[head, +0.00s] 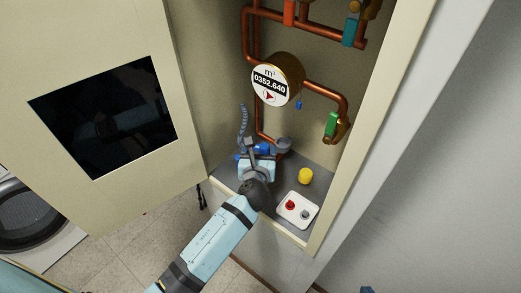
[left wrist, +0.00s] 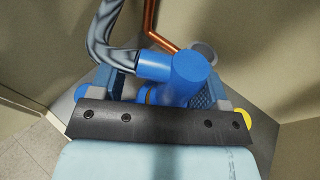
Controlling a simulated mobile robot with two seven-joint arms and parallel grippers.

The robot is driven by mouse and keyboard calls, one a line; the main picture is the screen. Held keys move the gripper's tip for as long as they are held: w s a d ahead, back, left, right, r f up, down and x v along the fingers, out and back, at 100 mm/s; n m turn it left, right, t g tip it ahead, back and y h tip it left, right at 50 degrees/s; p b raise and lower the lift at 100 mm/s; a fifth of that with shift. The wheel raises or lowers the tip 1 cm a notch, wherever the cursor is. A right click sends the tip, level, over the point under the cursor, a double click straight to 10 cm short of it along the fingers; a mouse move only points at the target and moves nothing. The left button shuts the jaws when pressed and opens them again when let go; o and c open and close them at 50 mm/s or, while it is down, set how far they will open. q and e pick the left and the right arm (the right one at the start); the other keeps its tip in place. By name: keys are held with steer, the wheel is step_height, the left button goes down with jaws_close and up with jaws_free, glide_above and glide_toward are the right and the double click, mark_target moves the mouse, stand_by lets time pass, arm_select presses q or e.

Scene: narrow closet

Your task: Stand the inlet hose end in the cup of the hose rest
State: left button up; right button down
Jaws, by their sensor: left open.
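The inlet hose end, a blue elbow fitting on a grey corrugated hose (head: 243,118), shows large in the left wrist view (left wrist: 185,80). In the head view it is mostly hidden behind my left gripper (head: 257,156). My left gripper is open, with a finger on each side of the blue fitting; I cannot tell whether they touch it. A grey round cup (head: 283,146), seemingly the hose rest's, stands just right of the gripper. It also shows behind the fitting in the left wrist view (left wrist: 204,49). My right gripper is not seen.
A yellow cylinder (head: 305,176) and a white plate with red and grey knobs (head: 298,210) are on the grey closet floor (head: 322,180) to the right. Copper pipes and a round meter (head: 270,84) are above. The open door (head: 110,60) is at left.

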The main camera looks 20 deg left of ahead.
mark_target(259, 145)
arm_select(q)
steer(key=shift+s+d+r, duration=0.1)
steer(key=shift+s+r, duration=0.05)
steer(key=shift+c, duration=0.7)
steer(key=c, duration=0.4)
step_height(259, 145, up, 10)
steer(key=shift+f+p, duration=0.1)
steer(key=shift+p, duration=0.7)
steer(key=shift+c, duration=0.3)
steer(key=shift+r+p, duration=0.4)
steer(key=shift+r, duration=0.05)
steer(key=shift+r+p, duration=1.15)
steer(key=shift+p, duration=0.8)
steer(key=shift+f, duration=0.15)
